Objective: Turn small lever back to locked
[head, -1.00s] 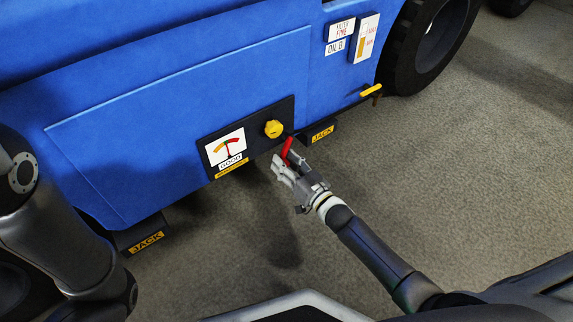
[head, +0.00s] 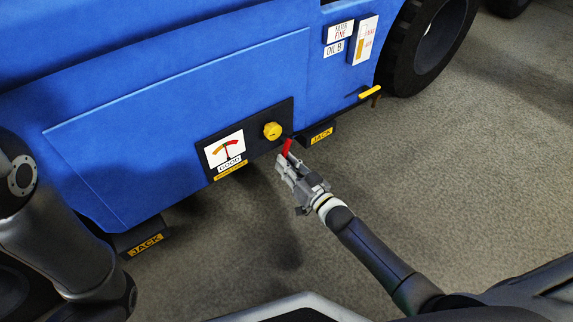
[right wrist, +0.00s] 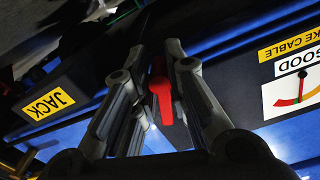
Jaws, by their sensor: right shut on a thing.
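The small red lever (head: 287,146) sits at the right end of the black panel on the blue machine, beside a yellow knob (head: 272,130). My right gripper (head: 285,160) reaches up from below right and is shut on the lower part of the lever. In the right wrist view the red lever (right wrist: 160,88) shows between the two fingers; the exact contact is partly hidden by them. My left arm shows at the left edge of the head view, but its gripper is out of view.
A dial gauge (head: 226,150) is on the panel left of the knob. Black JACK blocks (head: 321,135) stick out below the machine on both sides. A yellow handle (head: 371,91) and a tire (head: 428,50) are farther right. The floor in front is clear.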

